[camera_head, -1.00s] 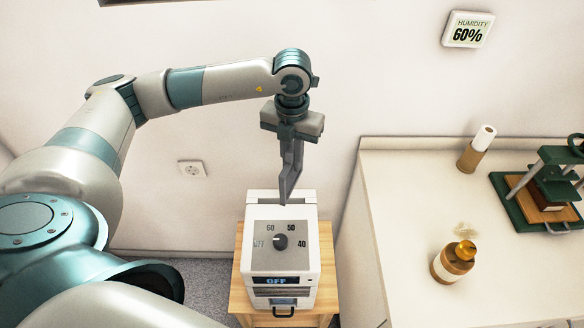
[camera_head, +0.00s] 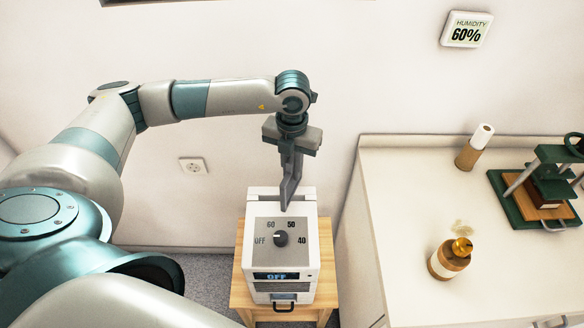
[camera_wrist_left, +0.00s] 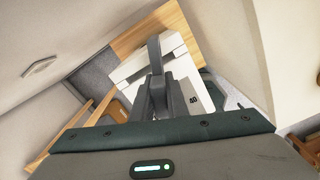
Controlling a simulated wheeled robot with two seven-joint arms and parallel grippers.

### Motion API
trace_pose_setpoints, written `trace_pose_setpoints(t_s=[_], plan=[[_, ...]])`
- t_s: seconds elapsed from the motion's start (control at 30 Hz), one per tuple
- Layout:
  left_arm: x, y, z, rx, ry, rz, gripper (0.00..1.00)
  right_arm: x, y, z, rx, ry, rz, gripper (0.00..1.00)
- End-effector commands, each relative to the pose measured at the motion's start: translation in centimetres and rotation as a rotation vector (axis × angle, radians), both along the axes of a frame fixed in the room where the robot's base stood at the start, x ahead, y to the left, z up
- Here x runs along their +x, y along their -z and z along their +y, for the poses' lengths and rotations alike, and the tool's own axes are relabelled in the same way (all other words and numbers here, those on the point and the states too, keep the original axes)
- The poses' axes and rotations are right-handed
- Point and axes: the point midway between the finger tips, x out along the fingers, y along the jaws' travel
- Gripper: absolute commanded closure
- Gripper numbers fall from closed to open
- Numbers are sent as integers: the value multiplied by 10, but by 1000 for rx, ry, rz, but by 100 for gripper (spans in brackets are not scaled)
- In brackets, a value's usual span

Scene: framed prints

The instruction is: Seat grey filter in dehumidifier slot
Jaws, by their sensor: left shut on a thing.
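The white dehumidifier (camera_head: 284,262) stands upright with a grey top panel, a dial (camera_head: 281,239) and a display reading OFF. Its slot is at the rear of the top, mostly hidden behind my gripper. My left gripper (camera_head: 291,185) points down over that rear edge, shut on the grey filter. In the left wrist view the filter (camera_wrist_left: 154,52) shows as a dark grey bar between the fingers (camera_wrist_left: 158,92), over the white top of the dehumidifier (camera_wrist_left: 188,62). I cannot tell how far its lower end is inside the slot. My right gripper is not in view.
The dehumidifier stands on a wooden stool (camera_head: 238,290) near the wall. A wall display (camera_head: 467,29) reads humidity 60%.

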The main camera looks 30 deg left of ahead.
Motion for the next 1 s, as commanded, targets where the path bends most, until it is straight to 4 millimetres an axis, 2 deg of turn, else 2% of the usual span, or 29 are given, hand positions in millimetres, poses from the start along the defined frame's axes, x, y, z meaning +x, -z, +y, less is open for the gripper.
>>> trace_pose_setpoints(t_s=[0.43, 0.47, 0.53, 1.0], plan=[[0, 7, 0, -1, 0, -1, 100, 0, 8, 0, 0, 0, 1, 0], [0, 7, 0, 0, 0, 0, 84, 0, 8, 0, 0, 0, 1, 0], [0, 7, 0, 0, 0, 0, 68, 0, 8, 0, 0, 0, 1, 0], [0, 3, 0, 0, 0, 0, 68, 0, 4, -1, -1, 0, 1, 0]])
